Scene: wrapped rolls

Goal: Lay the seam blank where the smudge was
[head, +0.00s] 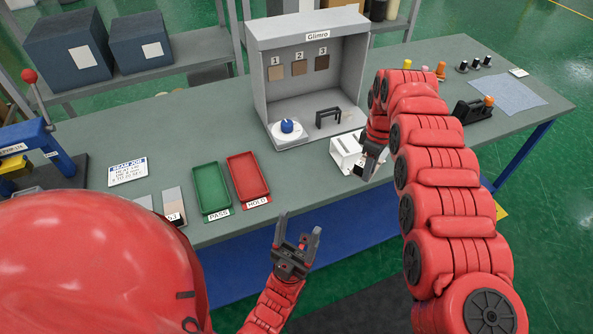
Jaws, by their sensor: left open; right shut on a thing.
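My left gripper (298,233) is open and empty, in front of the table's near edge below the red tray. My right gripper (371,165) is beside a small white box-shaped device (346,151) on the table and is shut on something. What it holds is too small and too hidden by the fingers to make out. I cannot pick out the seam blank for sure, and no smudge is clear. Small grey and tan flat pieces (173,201) lie at the table's near edge, left of the green tray, partly hidden by my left arm.
A green PASS tray (196,176) and a red HOLD tray (262,197) lie side by side. Behind stands a grey booth (259,84) with three numbered swatches, a blue-knobbed dial (287,127) and a black stand (327,116). A blue press (50,150) is at left, a grey cloth (508,95) at right.

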